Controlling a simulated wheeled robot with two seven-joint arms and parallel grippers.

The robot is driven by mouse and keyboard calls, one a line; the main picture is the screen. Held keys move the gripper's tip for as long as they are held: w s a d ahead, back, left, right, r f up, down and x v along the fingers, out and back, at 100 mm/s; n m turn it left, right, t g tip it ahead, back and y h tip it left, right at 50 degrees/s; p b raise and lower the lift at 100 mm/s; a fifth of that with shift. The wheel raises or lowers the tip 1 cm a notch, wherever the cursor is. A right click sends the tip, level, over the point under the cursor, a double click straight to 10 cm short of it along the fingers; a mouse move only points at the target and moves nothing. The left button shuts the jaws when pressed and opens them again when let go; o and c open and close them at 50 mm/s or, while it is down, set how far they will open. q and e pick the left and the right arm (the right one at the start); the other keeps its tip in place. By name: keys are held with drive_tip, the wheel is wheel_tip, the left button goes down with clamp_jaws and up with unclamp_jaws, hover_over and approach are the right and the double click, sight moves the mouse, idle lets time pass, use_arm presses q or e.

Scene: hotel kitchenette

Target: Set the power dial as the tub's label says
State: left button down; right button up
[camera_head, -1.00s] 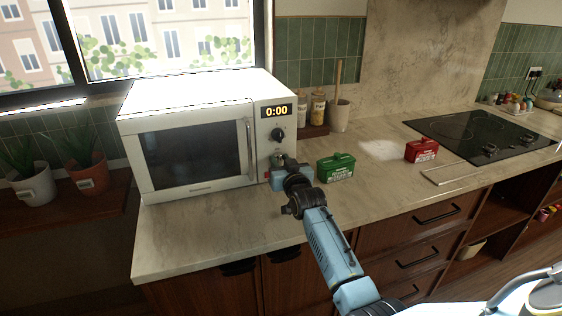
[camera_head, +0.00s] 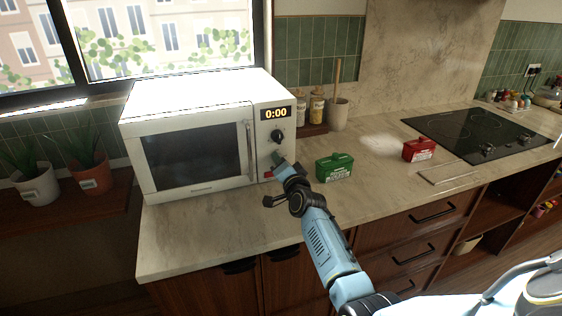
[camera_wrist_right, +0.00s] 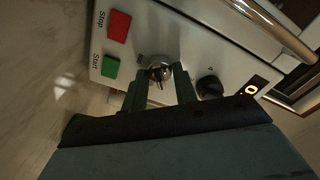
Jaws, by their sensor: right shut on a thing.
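The white microwave (camera_head: 190,140) stands on the counter at left, with its display (camera_head: 276,113) reading 0:00. Its panel has a black dial (camera_head: 277,135), which also shows in the wrist view (camera_wrist_right: 210,87). A chrome dial (camera_wrist_right: 159,71) sits between that dial and the buttons. My right gripper (camera_wrist_right: 160,80) is shut on the chrome dial, one finger on each side; in the head view the gripper (camera_head: 279,161) covers it. A green tub (camera_head: 335,168) and a red tub (camera_head: 419,150) stand on the counter; their label text is too small to read. My left gripper is out of view.
The wrist view shows a red Stop button (camera_wrist_right: 118,26), a green Start button (camera_wrist_right: 110,67) and the door handle (camera_wrist_right: 275,28). Jars and a utensil pot (camera_head: 338,115) stand behind. A black cooktop (camera_head: 475,133) is at right. The counter front is clear.

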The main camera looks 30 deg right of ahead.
drive_tip(key=m, duration=0.3)
drive_tip(key=shift+f+m, duration=0.1)
drive_tip(key=shift+m, duration=1.9)
drive_tip(key=o, duration=0.9)
drive_tip(key=shift+o, duration=0.2)
drive_tip(key=p+v, duration=0.2)
drive_tip(key=v, duration=1.1)
drive_tip(key=shift+s, duration=0.2)
